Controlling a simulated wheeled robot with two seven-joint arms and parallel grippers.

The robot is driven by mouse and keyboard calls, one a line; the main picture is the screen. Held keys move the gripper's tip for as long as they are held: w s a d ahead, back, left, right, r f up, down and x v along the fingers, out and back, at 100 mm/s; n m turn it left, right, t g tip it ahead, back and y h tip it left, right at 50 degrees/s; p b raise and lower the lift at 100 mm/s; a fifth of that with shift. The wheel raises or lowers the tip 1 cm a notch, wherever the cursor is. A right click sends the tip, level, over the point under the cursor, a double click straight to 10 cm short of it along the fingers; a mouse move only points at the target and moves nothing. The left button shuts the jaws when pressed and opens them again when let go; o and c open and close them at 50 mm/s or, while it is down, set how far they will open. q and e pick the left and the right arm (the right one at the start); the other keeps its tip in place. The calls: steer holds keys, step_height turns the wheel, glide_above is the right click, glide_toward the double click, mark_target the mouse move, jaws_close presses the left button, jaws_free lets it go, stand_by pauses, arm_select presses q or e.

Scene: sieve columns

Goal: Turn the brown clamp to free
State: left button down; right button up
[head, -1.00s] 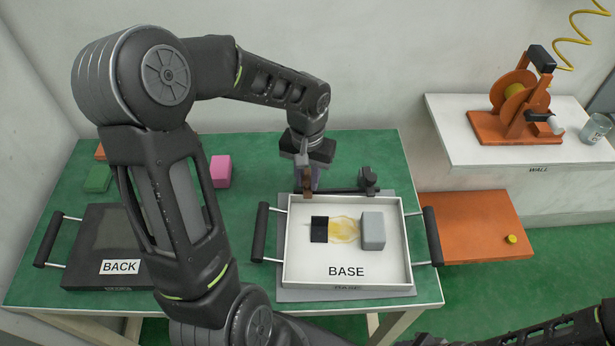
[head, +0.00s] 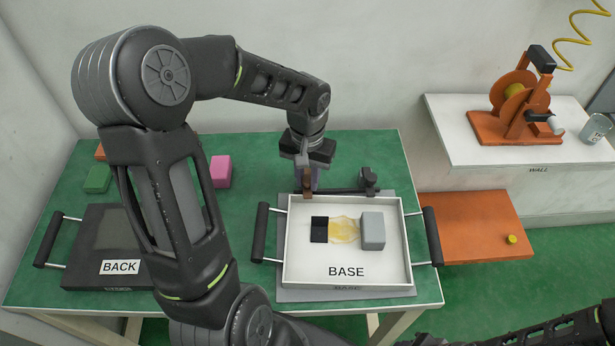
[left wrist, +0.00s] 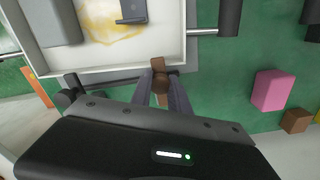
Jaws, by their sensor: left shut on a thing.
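The brown clamp (head: 307,183) is at the back left corner of the white tray marked BASE (head: 346,281). It also shows in the left wrist view (left wrist: 160,62), where its brown bar lies by the tray rim. My left gripper (head: 309,172) points down at it from above. In the left wrist view the two fingers of my left gripper (left wrist: 162,84) are closed on the clamp's brown knob. The fingers hide part of the clamp. A dark part of my right arm shows at the bottom right of the head view; its gripper is out of view.
The tray holds a black block (head: 319,229), a yellow patch (head: 344,230) and a grey block (head: 373,231). A dark BACK tray (head: 82,270) stands at left. A pink block (head: 221,171) and a green block (head: 97,179) lie behind. An orange board (head: 480,215) is at right.

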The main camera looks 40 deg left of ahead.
arm_select(q)
steer(key=shift+a+m, duration=0.15)
steer(key=shift+m, duration=0.15)
stand_by(0.4)
steer(key=m, duration=0.1)
steer(key=a+m, duration=0.1)
steer(key=m+p, duration=0.1)
steer(key=m, duration=0.1)
steer(key=shift+s+a+r, duration=0.1)
steer(key=shift+s+a, duration=0.2)
steer(key=shift+s, duration=0.1)
steer(key=a+m, duration=0.1)
steer(key=m, duration=0.1)
steer(key=a+m+p, duration=0.1)
steer(key=m, duration=0.1)
steer(key=shift+m, duration=0.4)
steer(key=m, duration=0.1)
steer(key=a+m+p, duration=0.1)
steer(key=m, duration=0.2)
steer(key=shift+w+a, duration=0.3)
steer(key=shift+a, duration=0.05)
steer(key=shift+w+a+m+p, duration=0.2)
steer(key=shift+m, duration=0.6)
steer(key=shift+w+a+m+p, duration=0.2)
steer(key=shift+m+p, duration=0.05)
steer(key=shift+m, duration=0.55)
steer(key=shift+w+a+m+p, duration=0.2)
steer(key=shift+m, duration=0.6)
